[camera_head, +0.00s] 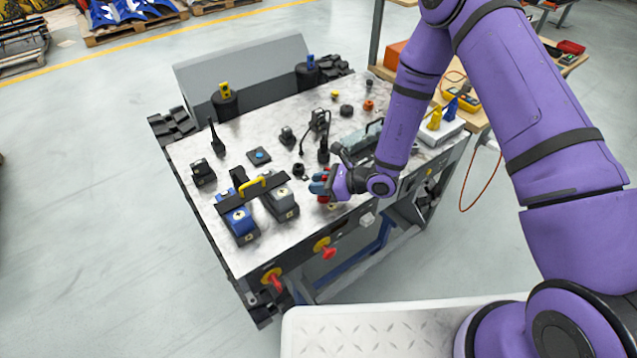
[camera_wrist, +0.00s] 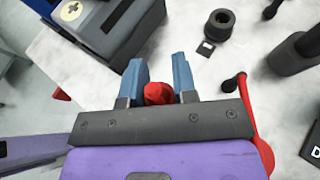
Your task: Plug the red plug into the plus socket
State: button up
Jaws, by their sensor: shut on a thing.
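My gripper (camera_head: 321,188) is low over the front part of the grey-white work top. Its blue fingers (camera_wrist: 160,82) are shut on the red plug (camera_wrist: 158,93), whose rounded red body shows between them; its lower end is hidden. A red cable (camera_wrist: 250,120) runs along the right side of the gripper in the wrist view. A grey block (camera_head: 281,203) with a pale plus-like mark stands left of the gripper, apart from it. A marked block top (camera_wrist: 72,12) also shows at the upper left of the wrist view. I cannot make out the socket opening.
A blue block (camera_head: 240,222) with a similar mark stands beside the grey one, with a yellow handle (camera_head: 262,184) over the pair. A black ring (camera_wrist: 220,22) and other small black parts lie close by. Red-and-yellow knobs (camera_head: 325,248) project from the table's front edge.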

jog(key=shift+f, duration=0.25)
jog(key=o, duration=1)
jog(key=v, duration=1)
jog(key=shift+s+d+r, duration=0.15)
jog(key=shift+d+r, duration=0.1)
jog(key=shift+d, duration=0.05)
jog(key=s+d+r+n+g+h, duration=0.1)
jog(key=s+r+n+g, duration=0.35)
jog(key=r, duration=0.75)
jog(key=s+d+r+n+g+h, duration=0.1)
jog(key=s+r+n, duration=0.1)
jog(key=r+n, duration=0.8)
jog(key=s+d+r+n+t+h, duration=0.2)
jog(key=s+d+r+h, duration=0.1)
jog(key=s+d+r, duration=0.2)
jog(key=s+d+r+n+t+h, duration=0.2)
jog(key=s+d+r+h, duration=0.2)
jog(key=s+d+r, duration=0.2)
jog(key=s+d+r+n+t+h, duration=0.2)
jog(key=s+d+r, duration=0.4)
jog(key=r, duration=0.3)
jog(key=shift+s+n+t+h, duration=0.2)
jog(key=shift+n+t+h, duration=0.25)
jog(key=shift+h, duration=0.55)
